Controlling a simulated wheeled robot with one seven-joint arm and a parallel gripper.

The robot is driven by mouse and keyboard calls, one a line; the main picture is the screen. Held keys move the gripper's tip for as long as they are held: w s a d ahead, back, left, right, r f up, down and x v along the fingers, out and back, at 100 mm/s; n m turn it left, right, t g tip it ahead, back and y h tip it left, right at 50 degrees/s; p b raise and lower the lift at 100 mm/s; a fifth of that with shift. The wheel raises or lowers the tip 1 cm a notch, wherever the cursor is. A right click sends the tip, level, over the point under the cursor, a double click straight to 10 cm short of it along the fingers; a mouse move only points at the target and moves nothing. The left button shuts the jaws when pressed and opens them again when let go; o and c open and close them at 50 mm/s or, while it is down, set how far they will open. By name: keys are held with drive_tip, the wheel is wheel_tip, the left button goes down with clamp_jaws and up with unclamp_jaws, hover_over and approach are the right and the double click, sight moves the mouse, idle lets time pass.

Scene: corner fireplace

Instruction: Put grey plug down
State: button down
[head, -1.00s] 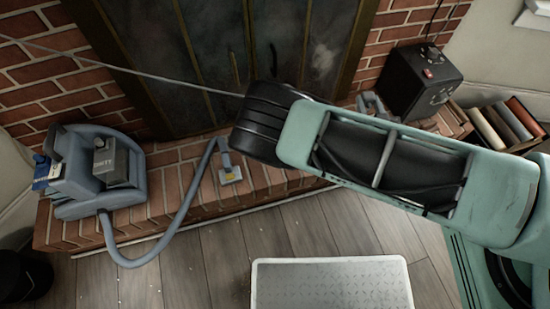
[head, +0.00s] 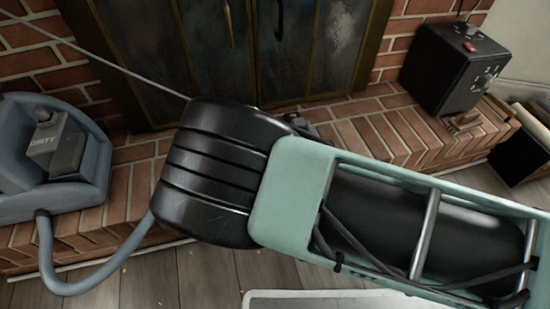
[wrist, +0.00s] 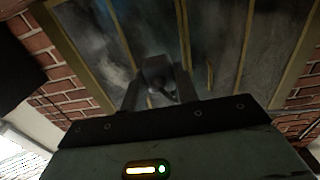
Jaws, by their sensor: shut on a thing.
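The grey plug (wrist: 158,70) shows in the wrist view, held between the two fingers of my gripper (wrist: 159,86), in front of the dark fireplace doors. My gripper is shut on it. In the head view my black and green arm covers most of the gripper and the plug. A thin grey cord (head: 110,55) runs taut from the upper left and passes behind my arm. I cannot see in the head view where it ends.
The brick hearth (head: 385,132) has clear brick right of my arm. A blue-grey vacuum cleaner (head: 85,170) with a hose (head: 110,262) is at left. Fireplace doors (head: 285,50) stand behind.

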drive_tip(key=shift+y, duration=0.3)
drive_tip(key=a+f+b, duration=0.1)
drive_tip(key=f+b, duration=0.2)
drive_tip(key=f, duration=0.1)
drive_tip(key=a+f+b, duration=0.1)
drive_tip(key=f+b, duration=0.2)
drive_tip(key=f, duration=0.2)
drive_tip(key=a+f+b, duration=0.1)
drive_tip(key=f+b, duration=0.2)
drive_tip(key=f, duration=0.2)
drive_tip(key=shift+s+a+b, duration=0.25)
drive_tip(key=shift+s+b, duration=0.05)
drive_tip(key=shift+b, duration=0.1)
drive_tip(key=shift+f, duration=0.15)
drive_tip(key=c, duration=1.1)
unclamp_jaws()
drive_tip(key=shift+o, duration=0.2)
